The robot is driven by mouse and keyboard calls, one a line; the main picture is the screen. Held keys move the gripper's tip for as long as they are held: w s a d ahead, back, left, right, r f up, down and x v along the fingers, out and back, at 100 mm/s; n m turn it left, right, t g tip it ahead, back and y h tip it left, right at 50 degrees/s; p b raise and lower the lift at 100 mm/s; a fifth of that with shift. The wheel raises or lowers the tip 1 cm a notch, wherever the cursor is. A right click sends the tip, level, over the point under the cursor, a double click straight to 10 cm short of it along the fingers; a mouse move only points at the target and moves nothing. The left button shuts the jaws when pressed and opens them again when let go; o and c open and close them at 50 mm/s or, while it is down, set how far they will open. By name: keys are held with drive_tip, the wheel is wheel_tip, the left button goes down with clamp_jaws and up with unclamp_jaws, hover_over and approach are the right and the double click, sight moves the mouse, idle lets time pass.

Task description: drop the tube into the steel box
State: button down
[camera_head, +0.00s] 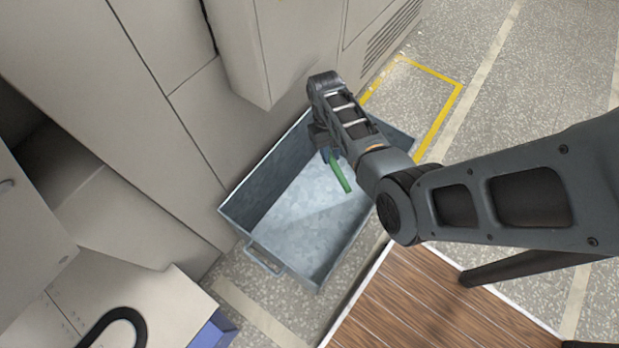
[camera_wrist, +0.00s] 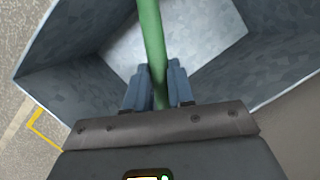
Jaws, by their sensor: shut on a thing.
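The tube (camera_head: 339,172) is a slim green rod. In the head view it hangs from my gripper (camera_head: 326,152) over the open steel box (camera_head: 296,250). The steel box is a grey metal bin with a handle on its near side. In the wrist view the tube (camera_wrist: 152,40) runs up from between the blue-grey fingers of my gripper (camera_wrist: 157,88), which are shut on it. The walls and floor of the box (camera_wrist: 75,88) lie behind it there. My arm hides part of the box's right side in the head view.
Beige cabinets (camera_head: 170,110) stand along the box's left and far sides. A wood-slatted surface (camera_head: 430,305) with a pale edge lies to the near right. Yellow tape (camera_head: 440,115) marks the speckled floor beyond the box. A beige unit with a black cable (camera_head: 125,312) is at lower left.

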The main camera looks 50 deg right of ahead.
drive_tip(key=shift+f+b, duration=2.9)
drive_tip(key=shift+f, duration=0.05)
drive_tip(key=c, duration=0.9)
unclamp_jaws()
drive_tip(key=shift+r, duration=0.15)
drive_tip(key=shift+w+d+r+b, duration=0.15)
drive_tip(key=shift+w+d+b, duration=0.8)
drive_tip(key=shift+w+b, duration=0.65)
drive_tip(key=shift+w+d+r+b, duration=0.15)
drive_tip(key=shift+w+d+b, duration=0.95)
drive_tip(key=shift+w, duration=0.9)
drive_tip(key=shift+w+d+r+b, duration=0.15)
drive_tip(key=shift+w+d+b, duration=0.7)
drive_tip(key=shift+w+b, duration=0.75)
drive_tip(key=shift+w, duration=0.2)
